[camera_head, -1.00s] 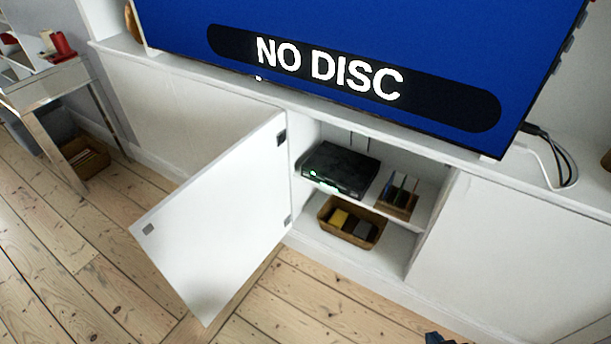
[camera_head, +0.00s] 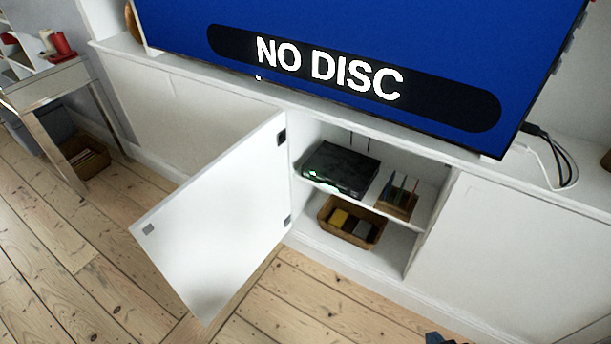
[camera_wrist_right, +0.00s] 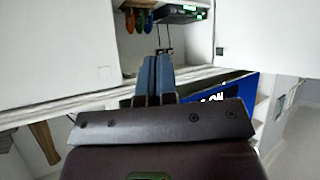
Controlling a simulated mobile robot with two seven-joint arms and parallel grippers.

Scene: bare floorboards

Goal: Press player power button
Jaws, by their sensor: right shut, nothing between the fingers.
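The player (camera_head: 342,168) is a flat black box on the upper shelf of the open cabinet below the TV. Faint pale-green marks show on its front edge; the power button is too small to make out. The TV (camera_head: 330,45) shows "NO DISC" on blue. Only a dark bit of my right gripper (camera_head: 436,338) shows at the bottom edge of the head view, well in front of the cabinet. In the right wrist view my right gripper (camera_wrist_right: 157,72) is shut and empty, with the player (camera_wrist_right: 178,14) beyond its tips, apart. My left gripper is out of view.
The white cabinet door (camera_head: 215,220) stands open to the left. A rack of thin cases (camera_head: 398,195) sits right of the player. A wicker basket (camera_head: 350,228) is on the lower shelf. Cables (camera_head: 560,165) hang right of the TV. The floor in front is clear.

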